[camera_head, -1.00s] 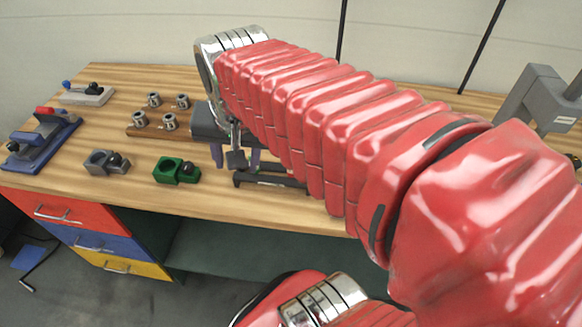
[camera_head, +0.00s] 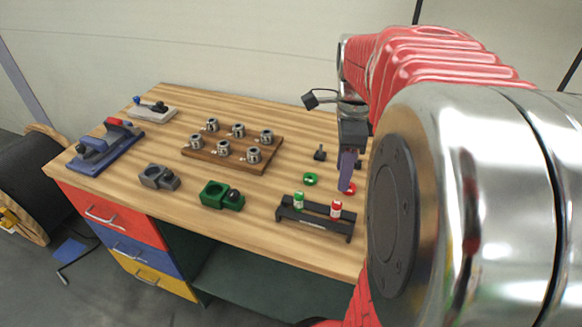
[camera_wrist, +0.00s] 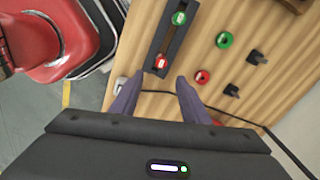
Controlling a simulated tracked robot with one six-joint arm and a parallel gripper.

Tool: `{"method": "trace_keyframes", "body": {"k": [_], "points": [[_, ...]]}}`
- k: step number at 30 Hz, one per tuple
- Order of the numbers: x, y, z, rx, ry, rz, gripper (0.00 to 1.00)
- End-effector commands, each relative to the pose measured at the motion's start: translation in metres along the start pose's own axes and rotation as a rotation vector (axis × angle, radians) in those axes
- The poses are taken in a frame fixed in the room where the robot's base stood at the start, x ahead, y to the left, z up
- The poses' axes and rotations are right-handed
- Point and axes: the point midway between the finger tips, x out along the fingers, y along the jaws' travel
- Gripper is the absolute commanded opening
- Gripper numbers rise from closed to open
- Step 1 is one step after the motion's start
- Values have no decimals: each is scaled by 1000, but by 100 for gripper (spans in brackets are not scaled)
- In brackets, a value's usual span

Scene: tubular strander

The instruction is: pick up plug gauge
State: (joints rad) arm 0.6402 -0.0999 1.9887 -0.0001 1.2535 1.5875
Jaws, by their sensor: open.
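A black stand (camera_head: 313,216) near the table's front edge holds a green-marked plug piece (camera_head: 298,201) and a red-marked plug piece (camera_head: 336,209), both upright; these look like the plug gauge parts. A green ring (camera_head: 310,179) and a red ring (camera_head: 348,188) lie behind it. My gripper (camera_head: 347,180) points down behind the stand, near the red ring. In the wrist view my gripper (camera_wrist: 156,80) is open and empty, with the red plug piece (camera_wrist: 161,61) just beyond the fingertips and the green one (camera_wrist: 179,18) farther off.
A wooden board (camera_head: 230,153) with several metal bushings lies left of the stand. A green block (camera_head: 221,195), a grey block (camera_head: 159,177) and a blue fixture (camera_head: 105,144) stand farther left. Small black pieces (camera_head: 320,153) lie near my gripper.

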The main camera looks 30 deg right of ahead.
Motion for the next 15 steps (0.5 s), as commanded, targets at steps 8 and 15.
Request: {"method": "trace_keyframes", "body": {"k": [8, 15], "points": [[10, 1, 0, -2, 0, 3, 42], [44, 1, 0, -2, 0, 3, 42]]}}
